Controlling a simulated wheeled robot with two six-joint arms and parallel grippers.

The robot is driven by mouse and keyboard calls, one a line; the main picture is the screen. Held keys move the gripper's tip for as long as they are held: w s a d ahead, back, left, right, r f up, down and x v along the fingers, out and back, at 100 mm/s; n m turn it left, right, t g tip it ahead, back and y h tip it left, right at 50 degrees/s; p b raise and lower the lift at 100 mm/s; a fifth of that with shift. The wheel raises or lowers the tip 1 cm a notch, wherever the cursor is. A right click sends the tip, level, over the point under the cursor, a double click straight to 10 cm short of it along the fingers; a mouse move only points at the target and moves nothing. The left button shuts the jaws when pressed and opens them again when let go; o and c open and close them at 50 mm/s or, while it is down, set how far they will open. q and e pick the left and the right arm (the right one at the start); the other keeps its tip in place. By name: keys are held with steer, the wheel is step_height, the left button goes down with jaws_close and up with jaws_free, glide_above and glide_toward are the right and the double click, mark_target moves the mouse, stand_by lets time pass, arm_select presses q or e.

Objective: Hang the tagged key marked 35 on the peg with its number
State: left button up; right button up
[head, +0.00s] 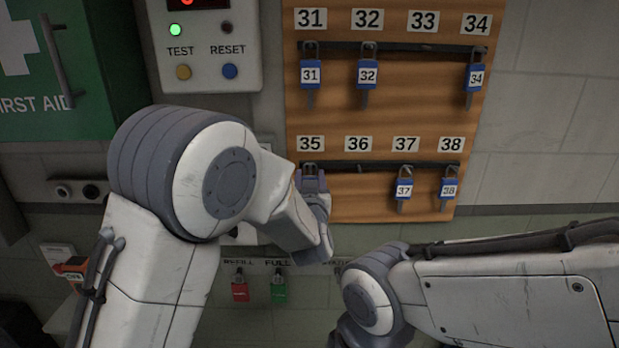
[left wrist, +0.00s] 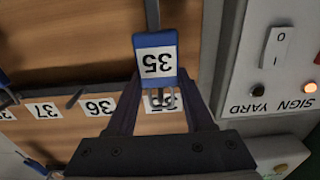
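The blue tagged key marked 35 (left wrist: 153,62) is between the two fingers of my left gripper (left wrist: 160,76) in the left wrist view, which appear shut on the sides of its tag. That view is upside down, and the key's ring overlaps the 35 label. In the head view my left gripper (head: 312,182) is just below the 35 label (head: 311,144), at the left end of the lower rail (head: 345,167). My own gripper hides most of the tag there. Whether the ring is around the peg or in front of it, I cannot tell. My right gripper is not visible.
Tagged keys 31 (head: 310,74), 32 (head: 367,74) and 34 (head: 475,78) hang above; 37 (head: 404,188) and 38 (head: 449,188) hang at lower right. The place under label 36 (head: 358,144) is empty. A control box (head: 205,50) is left of the board.

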arm_select(q)
steer(key=s+b, duration=0.5)
steer(key=s, duration=0.5)
steer(key=s+a+f+m+g+h, duration=0.1)
steer(key=a+f+g, duration=0.2)
steer(key=f, duration=0.3)
steer(key=s+a+f+g+h, duration=0.1)
steer(key=a+f+g, duration=0.3)
steer(key=f, duration=0.2)
steer(key=s+a+f+n+g+y, duration=0.1)
steer(key=s+a+f+g, duration=0.35)
steer(key=s+a, duration=0.2)
steer(key=s+a+f+g+y, duration=0.1)
steer(key=s+a+f+g, duration=0.35)
steer(key=s, duration=0.35)
steer(key=s+d+m+g+h+b, duration=0.1)
steer(key=s+d+m+b, duration=0.4)
steer(key=s+d, duration=0.8)
steer(key=shift+s+f+m+g, duration=0.25)
steer(key=shift+s+m+g, duration=0.35)
steer(key=shift+m, duration=0.6)
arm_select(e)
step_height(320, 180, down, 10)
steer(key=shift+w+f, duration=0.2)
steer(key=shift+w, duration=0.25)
arm_select(q)
steer(key=shift+w+d, duration=0.1)
